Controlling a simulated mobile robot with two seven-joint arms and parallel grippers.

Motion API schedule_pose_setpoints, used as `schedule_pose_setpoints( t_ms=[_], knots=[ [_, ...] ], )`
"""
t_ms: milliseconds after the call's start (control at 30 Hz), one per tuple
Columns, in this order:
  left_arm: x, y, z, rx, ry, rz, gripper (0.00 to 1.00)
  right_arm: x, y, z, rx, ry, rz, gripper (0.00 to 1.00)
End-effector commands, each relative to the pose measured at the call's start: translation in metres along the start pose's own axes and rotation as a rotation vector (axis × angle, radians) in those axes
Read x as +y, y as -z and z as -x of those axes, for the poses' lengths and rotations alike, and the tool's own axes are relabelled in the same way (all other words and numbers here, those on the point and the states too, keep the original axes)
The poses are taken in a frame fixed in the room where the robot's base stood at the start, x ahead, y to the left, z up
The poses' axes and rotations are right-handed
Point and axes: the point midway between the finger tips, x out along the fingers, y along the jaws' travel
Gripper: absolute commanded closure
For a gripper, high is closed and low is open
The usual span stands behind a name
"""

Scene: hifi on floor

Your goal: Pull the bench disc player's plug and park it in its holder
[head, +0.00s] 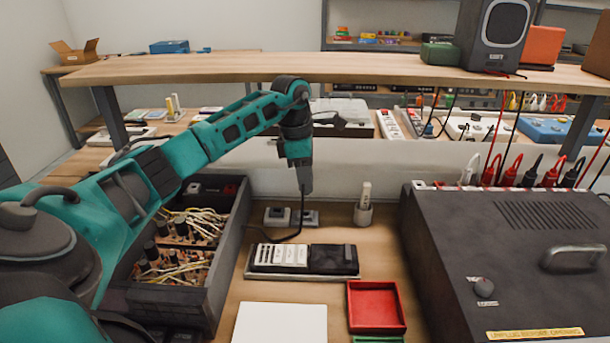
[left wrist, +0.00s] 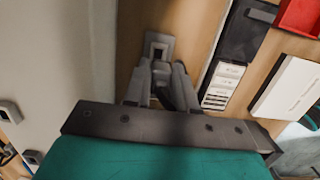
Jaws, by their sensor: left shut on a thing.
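My left gripper (head: 305,187) points down over the back of the bench, shut on a dark plug (left wrist: 164,97) that is mostly hidden between the fingers. A black cord (head: 299,228) hangs from it and curves left toward a flat white-and-black unit (head: 290,256); I cannot tell if this unit is the disc player. Two small grey blocks, a left one (head: 277,216) and a right one (head: 307,218), sit below the gripper. In the left wrist view, a grey block with a dark recess (left wrist: 158,46) lies just beyond the fingertips. I cannot tell which block is the holder. My right gripper is not in view.
An open box of wires (head: 180,262) stands left and a large black case (head: 505,262) with several plugs along its back stands right. A grey cup (head: 363,215) holds a pale stick. A red tray (head: 376,307) and white sheet (head: 280,323) lie in front. A wooden shelf (head: 400,72) crosses behind.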

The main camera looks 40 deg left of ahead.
Motion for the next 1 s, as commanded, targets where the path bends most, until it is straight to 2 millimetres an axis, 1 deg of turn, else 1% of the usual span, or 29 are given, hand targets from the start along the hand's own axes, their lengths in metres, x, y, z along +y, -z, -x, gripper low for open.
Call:
schedule_pose_setpoints(
  t_ms=[167, 400, 600, 733, 1000],
  knots=[
    [0.000, 0.001, -0.008, 0.000, 0.000, 0.001, 1.00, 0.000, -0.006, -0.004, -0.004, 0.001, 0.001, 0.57],
    [0.000, 0.004, -0.029, -0.001, 0.002, 0.000, 1.00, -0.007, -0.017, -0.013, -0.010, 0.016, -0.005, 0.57],
    [0.000, 0.007, -0.044, 0.000, 0.001, 0.000, 1.00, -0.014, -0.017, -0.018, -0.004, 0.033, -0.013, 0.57],
    [0.000, 0.007, -0.048, -0.001, 0.000, 0.000, 1.00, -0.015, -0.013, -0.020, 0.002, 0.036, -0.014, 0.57],
    [0.000, 0.007, -0.047, 0.000, 0.000, 0.000, 1.00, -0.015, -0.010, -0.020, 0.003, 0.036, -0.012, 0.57]
  ],
)
